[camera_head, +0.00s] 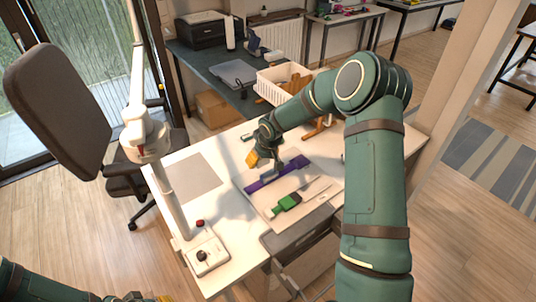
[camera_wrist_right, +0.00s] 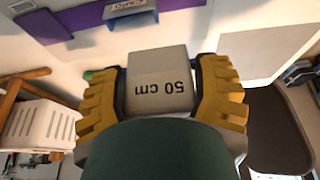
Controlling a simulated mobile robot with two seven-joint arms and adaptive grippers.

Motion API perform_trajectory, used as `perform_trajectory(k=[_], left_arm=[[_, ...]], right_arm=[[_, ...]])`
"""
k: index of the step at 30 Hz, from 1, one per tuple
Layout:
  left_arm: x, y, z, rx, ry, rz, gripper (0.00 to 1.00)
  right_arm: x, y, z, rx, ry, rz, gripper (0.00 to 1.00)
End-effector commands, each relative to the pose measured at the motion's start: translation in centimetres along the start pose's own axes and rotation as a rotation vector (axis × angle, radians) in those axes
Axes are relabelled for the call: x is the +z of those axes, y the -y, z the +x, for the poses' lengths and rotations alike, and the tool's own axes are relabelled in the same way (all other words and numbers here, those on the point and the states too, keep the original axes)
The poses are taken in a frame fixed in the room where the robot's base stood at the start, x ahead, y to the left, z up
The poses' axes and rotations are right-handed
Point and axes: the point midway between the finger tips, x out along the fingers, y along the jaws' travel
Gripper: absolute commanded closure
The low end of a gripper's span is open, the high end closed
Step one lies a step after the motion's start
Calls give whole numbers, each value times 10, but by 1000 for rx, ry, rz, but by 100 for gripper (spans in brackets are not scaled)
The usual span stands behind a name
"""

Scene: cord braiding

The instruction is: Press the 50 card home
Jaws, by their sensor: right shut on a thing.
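My right gripper (camera_head: 256,156) is over the white table, just behind the purple strip (camera_head: 290,170). In the right wrist view, its yellow fingers are shut on a grey card (camera_wrist_right: 160,88) marked "50 cm", one finger on each side. The purple strip (camera_wrist_right: 80,24) shows beyond the card, with a grey holder (camera_wrist_right: 131,17) labelled "CARD" on it. The card is apart from the holder in that view. In the head view the card cannot be made out clearly. Only a small part of my left gripper (camera_head: 150,298) shows at the bottom edge.
A green-handled tool (camera_head: 285,205) lies on the light mat in front of the strip. A grey sheet (camera_head: 188,178) lies on the table's left side. A white control box (camera_head: 206,256) and a lamp post (camera_head: 172,200) stand at the left edge. A white basket (camera_head: 277,88) is behind.

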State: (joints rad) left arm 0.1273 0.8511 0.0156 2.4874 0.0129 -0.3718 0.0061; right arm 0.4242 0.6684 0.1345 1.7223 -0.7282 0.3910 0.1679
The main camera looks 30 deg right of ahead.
Motion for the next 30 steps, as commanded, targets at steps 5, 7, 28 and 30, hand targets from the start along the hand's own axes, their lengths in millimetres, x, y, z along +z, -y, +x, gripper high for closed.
perform_trajectory(k=[5,7,28,30], left_arm=[[0,0,-1,0,-1,0,73],[0,0,-1,0,-1,0,73],[9,7,18,2,17,5,73],[10,8,20,2,20,6,73]], right_arm=[[-4,-28,12,-8,-12,-7,51],[-5,-32,13,-9,-14,-11,51],[9,-33,49,-10,-14,-14,51],[11,-33,54,-10,-14,-14,51]])
